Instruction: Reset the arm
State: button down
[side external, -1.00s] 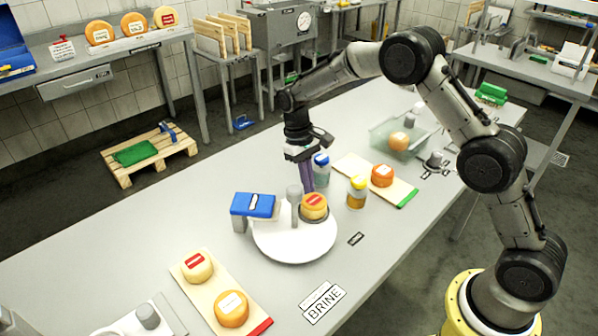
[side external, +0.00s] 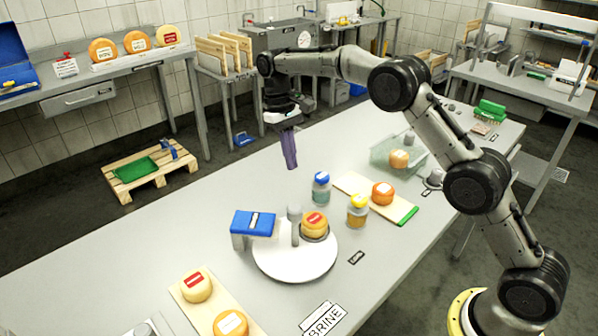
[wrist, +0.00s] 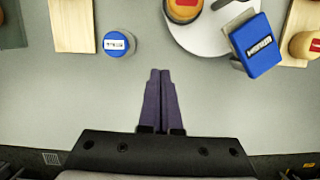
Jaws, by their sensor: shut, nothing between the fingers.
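My gripper (side external: 290,166) hangs above the far edge of the table, with its purple fingers pointing down. In the wrist view its fingers (wrist: 160,75) are together and nothing is between them. The nearest items are the blue-capped jar (side external: 321,188) and the white round plate (side external: 295,262). On the plate stand a grey post and a cheese wheel with a red label (side external: 315,224). The blue-capped jar also shows in the wrist view (wrist: 117,44), up and left of the fingers, apart from them.
A blue box-like item (side external: 254,223) stands at the plate's left edge. A yellow-capped jar (side external: 357,211), a green-ended board with an orange cheese (side external: 382,193) and a clear tub (side external: 385,165) are to the right. Two cheeses lie on a front-left board (side external: 195,310). The far-left tabletop is clear.

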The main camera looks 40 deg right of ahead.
jog(key=s+r+t, duration=0.1)
jog(key=s+r, duration=0.2)
jog(key=r, duration=0.4)
jog(key=s+r+t, duration=0.1)
jog(key=s+r, duration=0.2)
jog(key=r, duration=0.4)
jog(key=s+d+r+t, duration=0.1)
jog(key=s+r+t, duration=0.1)
jog(key=s+r, duration=0.65)
jog(key=s+f+t, duration=0.3)
jog(key=s+f, duration=0.1)
jog(key=s, duration=1.3)
jog(key=s+d+f+t, duration=0.1)
jog(key=s+f, duration=0.4)
jog(key=f, duration=0.4)
jog(key=shift+f, duration=0.25)
